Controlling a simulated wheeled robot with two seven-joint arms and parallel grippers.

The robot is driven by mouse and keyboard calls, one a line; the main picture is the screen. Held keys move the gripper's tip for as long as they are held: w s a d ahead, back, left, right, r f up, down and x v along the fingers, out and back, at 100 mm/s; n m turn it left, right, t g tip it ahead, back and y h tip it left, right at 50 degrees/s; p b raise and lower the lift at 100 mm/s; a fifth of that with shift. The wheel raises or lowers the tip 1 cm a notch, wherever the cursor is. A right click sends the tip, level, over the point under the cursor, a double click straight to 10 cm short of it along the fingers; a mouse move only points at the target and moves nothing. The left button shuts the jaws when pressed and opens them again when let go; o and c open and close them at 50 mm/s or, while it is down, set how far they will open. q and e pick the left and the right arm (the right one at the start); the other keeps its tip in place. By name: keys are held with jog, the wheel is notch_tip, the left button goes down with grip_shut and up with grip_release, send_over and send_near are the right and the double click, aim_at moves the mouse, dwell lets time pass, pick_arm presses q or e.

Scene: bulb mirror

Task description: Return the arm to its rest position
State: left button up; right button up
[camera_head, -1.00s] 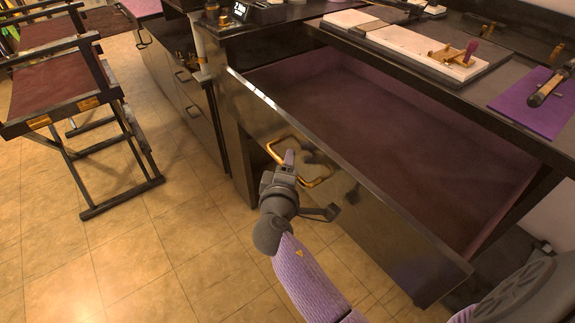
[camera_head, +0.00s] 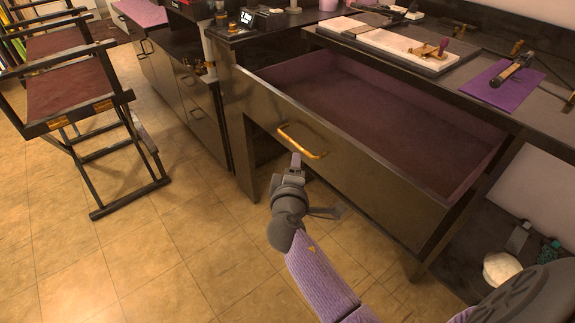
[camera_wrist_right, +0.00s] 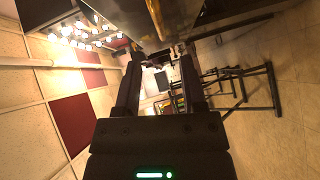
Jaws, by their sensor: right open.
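My right gripper (camera_head: 297,163) is open, at the end of my purple arm, and shows just below the drawer handle in the head view. In the right wrist view the gripper (camera_wrist_right: 160,75) has its two dark fingers apart with nothing between them. The gold drawer handle (camera_head: 302,141) is on the front of the open drawer (camera_head: 350,150), clear of the fingers. The drawer is pulled well out and looks empty inside. My left gripper is not in view.
A worktop (camera_head: 440,85) above the drawer carries a pale board (camera_head: 390,42) and a purple mat (camera_head: 502,88). A folding chair (camera_head: 70,95) stands at left. Tiled floor (camera_head: 170,250) in front is clear. A white round object (camera_head: 501,268) lies at lower right.

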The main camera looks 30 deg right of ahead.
jog(key=s+a+f+g+y+p, duration=0.3)
jog(key=s+f+y, duration=0.1)
jog(key=s+f, duration=0.55)
jog(key=s+a+f+g+y+p, duration=0.3)
jog(key=s+f+g+p, duration=0.1)
jog(key=s+f, duration=0.6)
pick_arm(q)
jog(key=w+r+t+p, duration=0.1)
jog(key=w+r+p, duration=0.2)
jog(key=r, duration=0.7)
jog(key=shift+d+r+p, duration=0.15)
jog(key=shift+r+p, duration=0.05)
jog(key=shift+p, duration=0.3)
pick_arm(e)
jog(key=s+f+m+g+y, duration=0.1)
jog(key=s+f+m+g, duration=0.1)
jog(key=s, duration=1.2)
jog(key=s+f+m+g+y, duration=0.1)
jog(key=s+f+m+g, duration=0.1)
jog(key=s, duration=1.3)
jog(key=shift+f+m+g+y, duration=0.3)
jog(key=shift+m+g, duration=0.6)
jog(key=shift+g, duration=0.3)
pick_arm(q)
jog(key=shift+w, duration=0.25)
pick_arm(e)
jog(key=shift+w+a, duration=0.1)
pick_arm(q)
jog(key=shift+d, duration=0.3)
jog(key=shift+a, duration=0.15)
